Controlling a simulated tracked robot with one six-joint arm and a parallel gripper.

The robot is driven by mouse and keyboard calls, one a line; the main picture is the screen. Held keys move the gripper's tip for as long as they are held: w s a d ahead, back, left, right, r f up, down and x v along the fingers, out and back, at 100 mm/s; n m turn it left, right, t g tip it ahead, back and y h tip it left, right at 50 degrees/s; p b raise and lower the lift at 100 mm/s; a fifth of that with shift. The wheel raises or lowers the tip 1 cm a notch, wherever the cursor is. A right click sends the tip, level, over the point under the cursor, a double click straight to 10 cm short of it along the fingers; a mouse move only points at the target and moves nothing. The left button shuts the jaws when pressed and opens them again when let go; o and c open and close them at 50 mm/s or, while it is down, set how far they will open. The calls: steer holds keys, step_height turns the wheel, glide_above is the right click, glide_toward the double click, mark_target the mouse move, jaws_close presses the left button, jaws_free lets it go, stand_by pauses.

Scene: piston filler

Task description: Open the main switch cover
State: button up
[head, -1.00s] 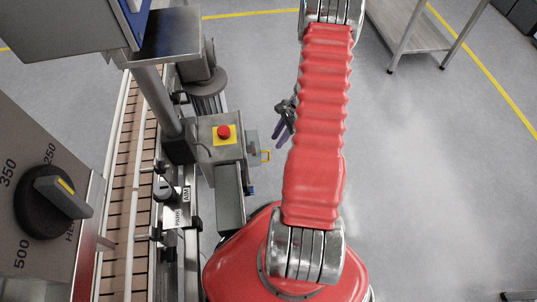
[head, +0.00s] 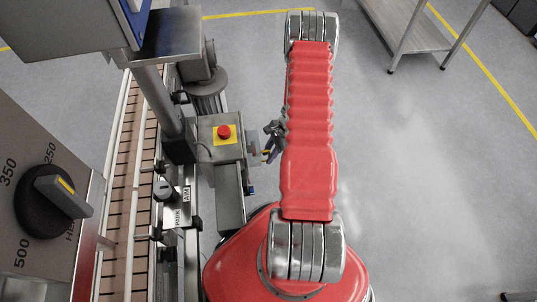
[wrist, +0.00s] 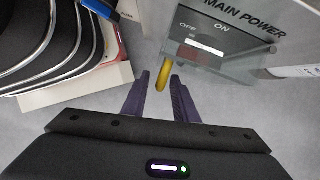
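The main switch cover (wrist: 200,50) is a clear panel over the OFF/ON field, beneath the words MAIN POWER in the wrist view. It looks closed. A yellow handle (wrist: 163,77) sticks out from its lower left edge. My gripper (wrist: 161,76) has its two purple fingers apart, with the handle between the tips. The gap on the right looks very small; I cannot tell whether that finger touches. In the head view my gripper (head: 267,156) is at the right side of the grey control box (head: 218,150), partly hidden by my arm.
A red stop button (head: 224,132) on a yellow plate tops the control box. The conveyor (head: 130,190) runs along the left. Black and metal curved parts and a blue piece (wrist: 100,8) are close at upper left in the wrist view. Open floor (head: 430,200) lies right.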

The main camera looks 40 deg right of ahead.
steer(key=shift+c, duration=0.6)
jaws_close()
steer(key=shift+w+r, duration=0.1)
steer(key=shift+w, duration=0.05)
stand_by(0.7)
